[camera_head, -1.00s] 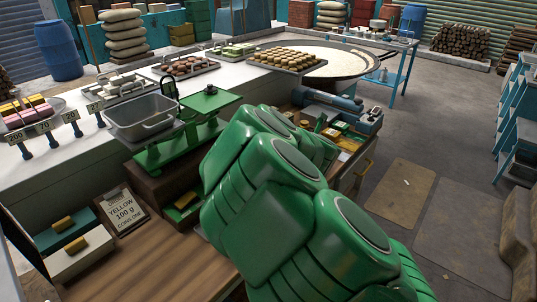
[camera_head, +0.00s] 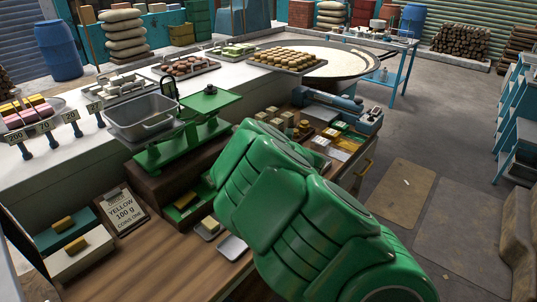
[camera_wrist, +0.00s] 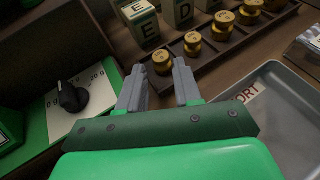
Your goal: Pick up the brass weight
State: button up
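Several brass weights of differing size stand in a row in a dark wooden rack (camera_wrist: 208,53) in the wrist view. The nearest and smallest-looking brass weight (camera_wrist: 162,61) is at the near left end of the row. My gripper (camera_wrist: 160,72) is open, with its two grey fingers apart. This weight shows in the gap between the fingertips; I cannot tell whether it lies between them or just beyond. Nothing is held. In the head view my green arm covers the gripper, and I cannot make out the weights surely.
Lettered blocks (camera_wrist: 141,22) stand just behind the rack. A grey tray (camera_wrist: 287,115) is at right and a green-framed dial panel (camera_wrist: 74,98) at left, both close to the gripper. A green balance scale (camera_head: 183,145) with a grey pan stands left of my arm.

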jog(key=shift+x, duration=2.05)
jog(key=shift+r, duration=0.1)
grip_shut()
